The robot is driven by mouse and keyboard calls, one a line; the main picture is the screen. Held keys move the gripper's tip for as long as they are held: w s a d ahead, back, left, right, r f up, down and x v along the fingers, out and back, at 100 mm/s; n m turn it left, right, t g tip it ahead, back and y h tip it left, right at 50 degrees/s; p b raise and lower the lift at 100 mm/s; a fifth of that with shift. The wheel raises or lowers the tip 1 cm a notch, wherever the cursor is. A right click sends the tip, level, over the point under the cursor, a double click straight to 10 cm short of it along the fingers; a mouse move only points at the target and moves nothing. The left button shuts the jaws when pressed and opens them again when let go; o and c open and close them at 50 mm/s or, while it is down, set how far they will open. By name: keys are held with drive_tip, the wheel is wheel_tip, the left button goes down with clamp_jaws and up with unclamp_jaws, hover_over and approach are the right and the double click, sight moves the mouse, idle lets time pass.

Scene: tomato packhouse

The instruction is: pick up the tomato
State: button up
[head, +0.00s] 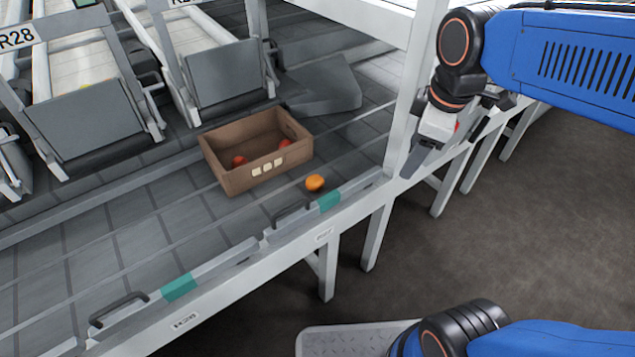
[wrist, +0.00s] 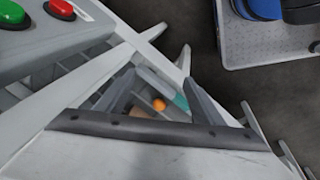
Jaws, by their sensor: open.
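An orange tomato (head: 315,183) lies on the grey conveyor surface, just right of the brown crate and near the front rail. It also shows in the wrist view (wrist: 159,105), seen between my fingers but well beyond them. My gripper (head: 412,165) is in the air to the right of the tomato, beside the white post, pointing down. In the wrist view my gripper (wrist: 158,92) has its two fingers spread apart with nothing between them.
A brown crate (head: 232,182) with red tomatoes inside stands left of the orange tomato. A white post (head: 412,90) rises near my gripper. A red button (wrist: 59,9) and a green button (wrist: 66,33) sit on a grey box close to the wrist camera.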

drive_tip(key=w+a+n+g, duration=0.1)
drive_tip(key=w+a+n, duration=0.65)
drive_tip(key=n, duration=0.25)
drive_tip(key=n+g, duration=0.2)
drive_tip(key=n, duration=0.8)
hover_over(315, 178)
wheel_tip(315, 178, down, 2)
drive_tip(key=shift+h, duration=0.3)
wheel_tip(315, 178, down, 17)
drive_tip(key=shift+w+f, duration=0.1)
drive_tip(key=c, duration=0.9)
